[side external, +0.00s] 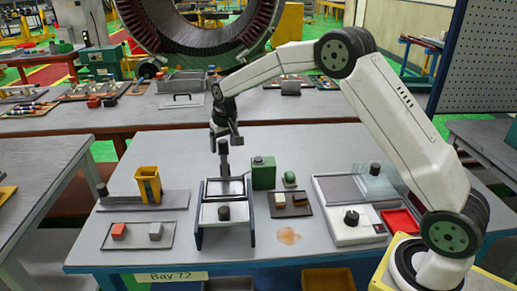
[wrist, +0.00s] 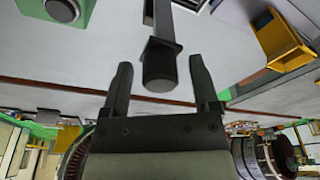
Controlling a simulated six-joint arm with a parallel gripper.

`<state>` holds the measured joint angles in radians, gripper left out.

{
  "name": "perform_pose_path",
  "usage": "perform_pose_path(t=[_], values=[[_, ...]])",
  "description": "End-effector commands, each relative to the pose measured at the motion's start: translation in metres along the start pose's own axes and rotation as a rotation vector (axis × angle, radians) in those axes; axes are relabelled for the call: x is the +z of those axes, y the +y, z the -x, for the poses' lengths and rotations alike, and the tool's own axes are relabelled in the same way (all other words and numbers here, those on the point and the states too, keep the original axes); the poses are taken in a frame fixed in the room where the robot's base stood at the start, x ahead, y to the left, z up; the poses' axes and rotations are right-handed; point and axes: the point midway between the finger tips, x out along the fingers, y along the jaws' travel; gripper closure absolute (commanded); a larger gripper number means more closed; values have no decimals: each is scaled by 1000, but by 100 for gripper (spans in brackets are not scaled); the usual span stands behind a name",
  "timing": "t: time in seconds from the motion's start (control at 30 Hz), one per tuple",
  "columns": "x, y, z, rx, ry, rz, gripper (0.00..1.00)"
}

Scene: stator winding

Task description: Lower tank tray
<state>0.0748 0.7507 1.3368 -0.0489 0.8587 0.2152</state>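A tray frame (side external: 197,222) with dark upright sides stands on the middle of the table. At its back is a tray (side external: 222,188) with an upright grey handle (side external: 224,160) rising from it. In front of it is a flat pale plate with a dark round knob (side external: 224,213). My gripper (side external: 225,143) is at the top of the handle. In the wrist view my gripper (wrist: 160,82) is open, and the dark knob-like end of the handle (wrist: 158,65) lies between its fingers with a gap on each side. The liquid, if any, in the tray cannot be seen.
A yellow bin (side external: 148,184) stands on the left on a grey plate. A green canister (side external: 263,172) is just right of the frame. A white-rimmed station (side external: 337,228) with a glass lid and red tray (side external: 400,222) is farther right. Small block trays lie nearby.

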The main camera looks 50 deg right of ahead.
Motion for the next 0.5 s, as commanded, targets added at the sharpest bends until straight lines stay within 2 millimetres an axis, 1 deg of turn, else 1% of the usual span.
perform_pose_path(t=[0.03,0.07,0.1,0.17,0.2,0.5], values=[[0,0,0,0,0,0,40],[0,0,0,0,0,0,49],[0,0,0,0,0,0,62],[0,0,0,0,0,0,81],[0,0,0,0,1,0,86],[0,0,-3,0,0,0,86]])
